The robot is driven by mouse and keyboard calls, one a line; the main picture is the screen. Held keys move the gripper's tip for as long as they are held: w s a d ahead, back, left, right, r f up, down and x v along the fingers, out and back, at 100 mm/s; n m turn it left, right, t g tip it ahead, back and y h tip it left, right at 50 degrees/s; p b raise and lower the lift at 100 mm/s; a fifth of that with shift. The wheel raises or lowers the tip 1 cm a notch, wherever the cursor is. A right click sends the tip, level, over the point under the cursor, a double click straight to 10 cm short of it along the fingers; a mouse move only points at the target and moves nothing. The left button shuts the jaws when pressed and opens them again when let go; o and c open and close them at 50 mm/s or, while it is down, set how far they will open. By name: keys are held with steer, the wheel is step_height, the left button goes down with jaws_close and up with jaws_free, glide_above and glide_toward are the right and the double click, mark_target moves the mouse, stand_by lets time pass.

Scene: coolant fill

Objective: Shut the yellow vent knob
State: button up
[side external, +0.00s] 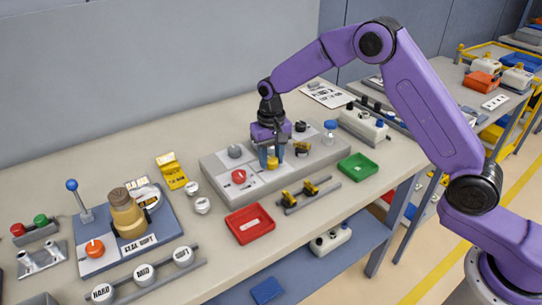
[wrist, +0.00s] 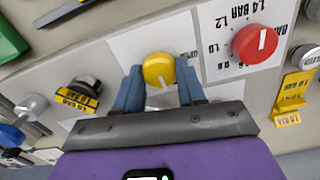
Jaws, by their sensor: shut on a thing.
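The yellow vent knob (wrist: 158,69) is on the grey panel, between the two blue fingers of my gripper (wrist: 158,92) in the wrist view. A white pointer line shows on the knob's lower edge there. In the side view the yellow knob (side external: 272,163) shows below my gripper (side external: 269,154), which points straight down over the panel (side external: 220,159). The fingers are closed on the knob's sides. White label paper lies around the knob, and its markings are partly hidden by the fingers.
A red knob (wrist: 255,43) with a pressure scale is right of the yellow knob in the wrist view. A black knob with a yellow tag (wrist: 78,97) is to its left. A red tray (side external: 250,223) and a green tray (side external: 357,167) stand in front of the panel.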

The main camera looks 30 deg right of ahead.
mark_target(271, 159)
steer(key=shift+r, duration=0.1)
stand_by(0.4)
steer(key=o, duration=1.1)
steer(key=shift+c, duration=0.2)
step_height(271, 159, up, 17)
steer(key=shift+r, duration=0.2)
steer(key=s+d+f+n, duration=0.15)
steer(key=s+n, duration=0.35)
steer(key=s, duration=0.9)
steer(key=s+d+f+n, duration=0.15)
steer(key=s+n, duration=0.35)
steer(key=s, duration=0.9)
steer(key=s+d+f+n, duration=0.3)
steer(key=s+d, duration=0.4)
steer(key=s, duration=0.4)
steer(key=shift+s+f+n, duration=0.2)
steer(key=shift+f+n, duration=0.15)
steer(key=shift+n, duration=0.15)
